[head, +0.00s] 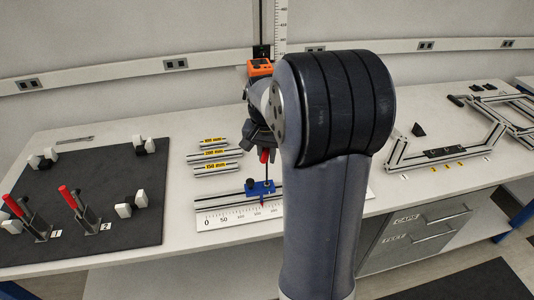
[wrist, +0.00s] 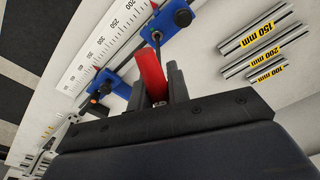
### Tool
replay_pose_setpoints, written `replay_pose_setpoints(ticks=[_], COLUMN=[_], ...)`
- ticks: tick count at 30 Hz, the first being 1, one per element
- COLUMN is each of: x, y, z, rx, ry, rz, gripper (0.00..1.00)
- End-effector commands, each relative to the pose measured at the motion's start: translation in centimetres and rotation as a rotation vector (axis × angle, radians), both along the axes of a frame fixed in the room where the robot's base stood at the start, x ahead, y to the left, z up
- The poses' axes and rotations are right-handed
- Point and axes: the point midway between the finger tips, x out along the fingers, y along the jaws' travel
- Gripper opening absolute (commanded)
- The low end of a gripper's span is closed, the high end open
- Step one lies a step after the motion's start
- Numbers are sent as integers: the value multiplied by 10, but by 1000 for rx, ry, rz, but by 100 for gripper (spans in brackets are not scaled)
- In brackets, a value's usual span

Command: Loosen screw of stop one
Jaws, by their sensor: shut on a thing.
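My gripper (wrist: 163,88) is shut on the red handle (wrist: 150,75) of a thin-shafted tool. The handle also shows in the head view (head: 265,156), below my wrist. The dark shaft (wrist: 157,48) runs from the handle to a blue stop (wrist: 174,20) on the rail. Its tip appears to be at the screw on that stop; I cannot tell how deeply it is seated. A blue stop (head: 262,188) shows under the tool in the head view. Another blue block (wrist: 112,84) sits further along the rail in the wrist view. No label shows which is stop one.
A white ruler (head: 222,219) runs along the rail's front. Several profile bars with yellow length labels (head: 215,153) lie behind it. A black mat (head: 90,190) with red-handled clamps is at left. An aluminium frame (head: 440,155) lies at right. My arm hides the middle.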

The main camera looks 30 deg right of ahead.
Motion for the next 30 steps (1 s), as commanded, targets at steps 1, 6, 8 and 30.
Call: replay_pose_setpoints(ticks=[1,6,8,30], x=[0,0,0,0], y=[0,0,0,0], z=[1,1,1,1], rx=[0,-1,0,0], ry=[0,-1,-1,0], rz=[40,215,274,567], gripper=[0,0,0,0])
